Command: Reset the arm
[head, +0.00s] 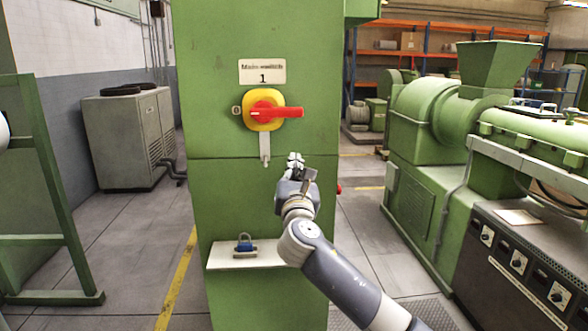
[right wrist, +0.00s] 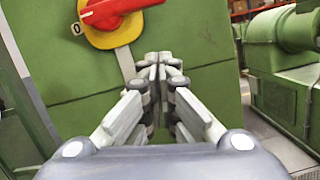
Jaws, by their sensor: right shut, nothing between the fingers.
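My right gripper (head: 295,160) is in front of the green cabinet, below and a little right of the red switch handle (head: 272,111). Its fingers are together and hold nothing, as the right wrist view (right wrist: 160,62) also shows. The handle lies sideways on a yellow plate (head: 254,124), with a "0" mark to the left. In the right wrist view the red handle (right wrist: 115,8) is at the top, apart from the fingers. My left gripper is not clearly visible; only a small pale piece shows at the left edge of the head view.
A white shelf (head: 225,257) on the green cabinet (head: 215,190) bears a blue padlock (head: 244,244). A metal tab (head: 265,148) hangs below the switch. Green extruders (head: 425,115) stand at right, a grey unit (head: 128,138) and green frame (head: 62,190) at left.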

